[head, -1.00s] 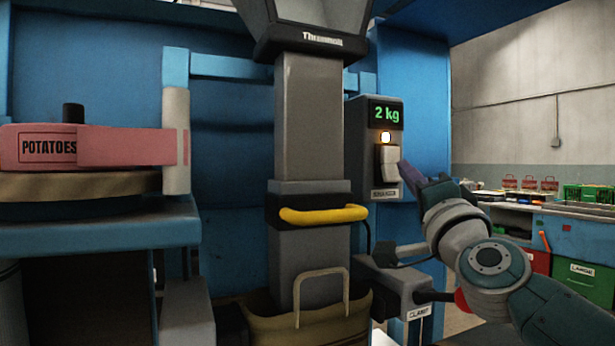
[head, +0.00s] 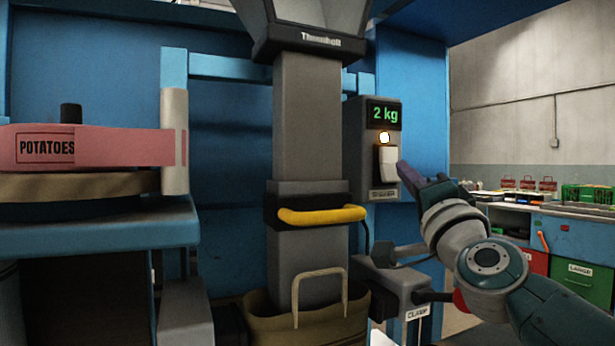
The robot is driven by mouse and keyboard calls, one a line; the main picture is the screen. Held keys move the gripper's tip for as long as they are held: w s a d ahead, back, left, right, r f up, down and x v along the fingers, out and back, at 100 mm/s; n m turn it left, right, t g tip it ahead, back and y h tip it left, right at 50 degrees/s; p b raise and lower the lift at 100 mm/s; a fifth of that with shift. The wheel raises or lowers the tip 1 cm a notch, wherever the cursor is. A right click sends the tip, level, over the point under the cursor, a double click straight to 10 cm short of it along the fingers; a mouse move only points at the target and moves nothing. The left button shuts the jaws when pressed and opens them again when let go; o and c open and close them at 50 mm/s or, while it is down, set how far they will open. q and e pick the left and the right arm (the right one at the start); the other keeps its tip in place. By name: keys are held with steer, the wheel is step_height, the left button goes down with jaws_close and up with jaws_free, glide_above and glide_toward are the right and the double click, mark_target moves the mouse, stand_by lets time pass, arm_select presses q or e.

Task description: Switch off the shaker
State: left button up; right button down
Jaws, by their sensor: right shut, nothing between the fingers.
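The shaker's control box (head: 355,150) is grey and fixed on the machine at centre right in the head view. A label (head: 383,194) sits under the switch. My right gripper (head: 403,167) is shut and empty, its tip just right of the rocker. I cannot tell whether the tip touches the switch. My left gripper is not in view.
A grey chute (head: 308,130) with a yellow clamp bar (head: 322,214) runs down into an open sack (head: 320,318). A clamp box (head: 397,284) with a lever sits below my right gripper.

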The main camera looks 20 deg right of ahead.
stand_by(0.4)
steer(key=shift+w+f+b, duration=0.1)
steer(key=shift+w+b, duration=0.25)
steer(key=shift+w, duration=0.05)
steer(key=shift+w+a+f+b, duration=0.1)
steer(key=shift+w+f+b, duration=0.05)
steer(key=shift+w+b, duration=0.3)
stand_by(0.5)
steer(key=shift+s, duration=0.1)
steer(key=shift+s+r+p, duration=0.3)
steer(key=shift+s+p, duration=0.2)
steer(key=shift+p, duration=0.3)
steer(key=shift+s, duration=0.3)
